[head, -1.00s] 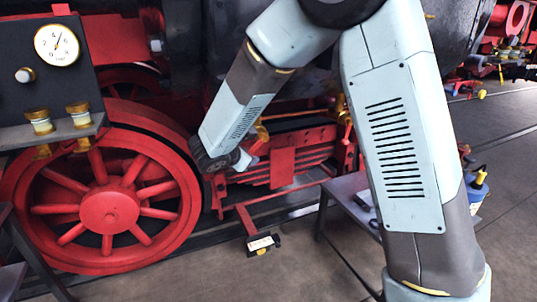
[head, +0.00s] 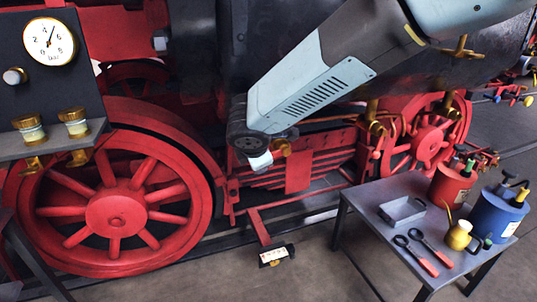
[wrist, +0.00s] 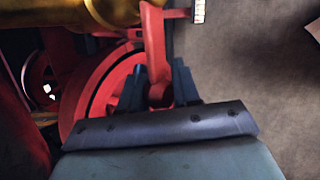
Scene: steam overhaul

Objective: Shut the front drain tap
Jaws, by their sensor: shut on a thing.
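A brass drain tap (head: 284,148) sits low on the locomotive, just right of my gripper (head: 268,160) in the head view. In the wrist view a large brass body (wrist: 75,10) fills the top left corner. A red tap lever (wrist: 155,45) hangs beside it, and its rounded end lies between my gripper's dark fingers (wrist: 159,88). The gripper is shut on that end. In the head view my wrist hides most of this lever. A second brass tap (head: 375,122) with a red lever is further right. I cannot tell how far the held lever is turned.
A large red wheel (head: 115,212) stands left of my gripper. A small white scale plate (head: 275,254) is low in front. A grey table (head: 360,212) at the right holds a tray, tools and cans. A gauge panel (head: 85,60) is at the left.

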